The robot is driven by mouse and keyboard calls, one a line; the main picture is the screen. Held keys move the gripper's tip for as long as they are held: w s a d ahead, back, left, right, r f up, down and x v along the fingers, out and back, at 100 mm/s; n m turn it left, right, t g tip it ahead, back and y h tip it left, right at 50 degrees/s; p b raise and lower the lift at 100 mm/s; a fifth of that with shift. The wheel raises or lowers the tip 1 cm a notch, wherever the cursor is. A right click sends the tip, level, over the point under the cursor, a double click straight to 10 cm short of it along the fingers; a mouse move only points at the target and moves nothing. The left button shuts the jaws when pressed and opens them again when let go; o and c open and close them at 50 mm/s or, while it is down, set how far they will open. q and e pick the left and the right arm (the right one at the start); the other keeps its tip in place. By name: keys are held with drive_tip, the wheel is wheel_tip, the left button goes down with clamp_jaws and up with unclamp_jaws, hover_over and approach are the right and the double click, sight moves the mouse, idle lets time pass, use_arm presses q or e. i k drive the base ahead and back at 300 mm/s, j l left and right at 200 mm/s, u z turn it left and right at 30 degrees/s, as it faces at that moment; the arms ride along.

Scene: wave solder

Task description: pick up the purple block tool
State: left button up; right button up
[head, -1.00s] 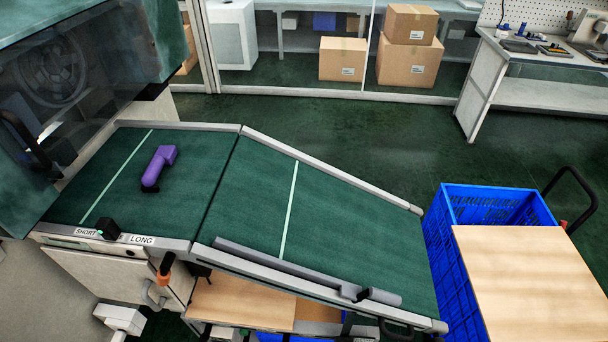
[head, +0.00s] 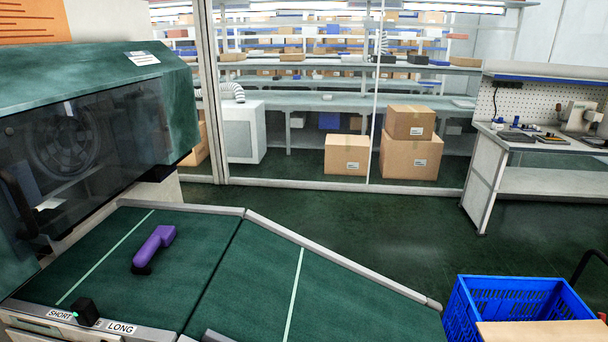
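The purple block tool (head: 154,247) lies on the dark green flat surface (head: 200,268) in front of the machine, at the left of the head view. It has a long purple body with a wider end at the upper right and a black tip at the lower left. Nothing touches it from above. Neither of my grippers shows in the head view.
The machine (head: 90,120) with a dark window stands just left of the tool. A small black box (head: 86,312) sits by the SHORT and LONG labels at the front edge. A raised rail borders the green surface. A blue crate (head: 510,297) stands right.

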sight(162, 236)
drive_tip(key=u, duration=1)
